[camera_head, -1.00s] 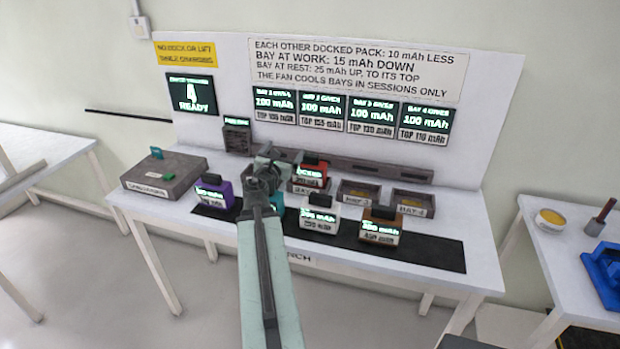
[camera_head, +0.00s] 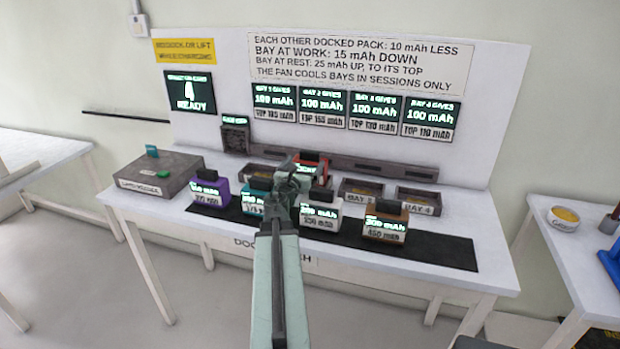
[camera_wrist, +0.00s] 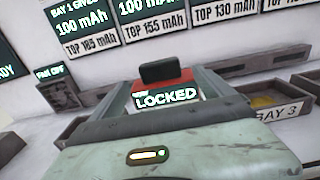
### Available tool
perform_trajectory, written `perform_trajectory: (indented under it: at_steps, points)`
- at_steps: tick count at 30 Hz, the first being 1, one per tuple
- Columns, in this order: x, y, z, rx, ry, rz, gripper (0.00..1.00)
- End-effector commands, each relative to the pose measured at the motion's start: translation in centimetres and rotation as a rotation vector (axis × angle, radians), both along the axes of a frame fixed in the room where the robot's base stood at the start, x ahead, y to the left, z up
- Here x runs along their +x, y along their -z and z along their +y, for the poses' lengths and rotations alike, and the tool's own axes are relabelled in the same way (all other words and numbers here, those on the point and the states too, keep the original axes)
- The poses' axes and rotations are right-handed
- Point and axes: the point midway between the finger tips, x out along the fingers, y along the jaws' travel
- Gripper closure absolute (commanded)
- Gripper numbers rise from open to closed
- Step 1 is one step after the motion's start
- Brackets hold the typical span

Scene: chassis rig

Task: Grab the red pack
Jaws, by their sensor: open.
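The red pack (camera_head: 312,160) sits in a bay in the row at the back of the bench, between an empty bay on its left and bay 3 on its right. In the wrist view the red pack (camera_wrist: 168,95) has a black handle on top and a lit label reading "LOCKED". My gripper (camera_head: 292,172) is in front of it in the head view and hides part of it. In the wrist view my gripper's open jaws (camera_wrist: 165,88) appear on either side of the pack. I cannot tell whether they touch it.
A purple pack (camera_head: 210,190), a teal pack (camera_head: 256,195), a white pack (camera_head: 320,212) and a brown pack (camera_head: 385,222) stand on the black mat (camera_head: 450,250). Bay 3 (camera_head: 360,190) and bay 4 (camera_head: 418,200) are empty.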

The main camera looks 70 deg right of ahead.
Motion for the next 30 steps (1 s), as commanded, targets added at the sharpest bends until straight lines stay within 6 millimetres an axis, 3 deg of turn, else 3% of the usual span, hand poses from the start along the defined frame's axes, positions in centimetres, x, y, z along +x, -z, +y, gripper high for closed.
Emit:
perform_trajectory:
  at_steps: [5, 13, 20, 23, 30]
  points:
    - [0.1, -0.1, -0.9, 0.000, 0.000, 0.000, 0.09]
    - [0.4, -0.1, -5.9, 0.000, 0.001, 0.000, 0.09]
    - [0.3, -0.1, -6.2, 0.000, 0.000, 0.000, 0.09]
    - [0.3, -0.1, -6.2, 0.000, 0.000, 0.000, 0.31]
    - [0.3, -0.1, -6.2, 0.000, 0.000, 0.000, 0.98]
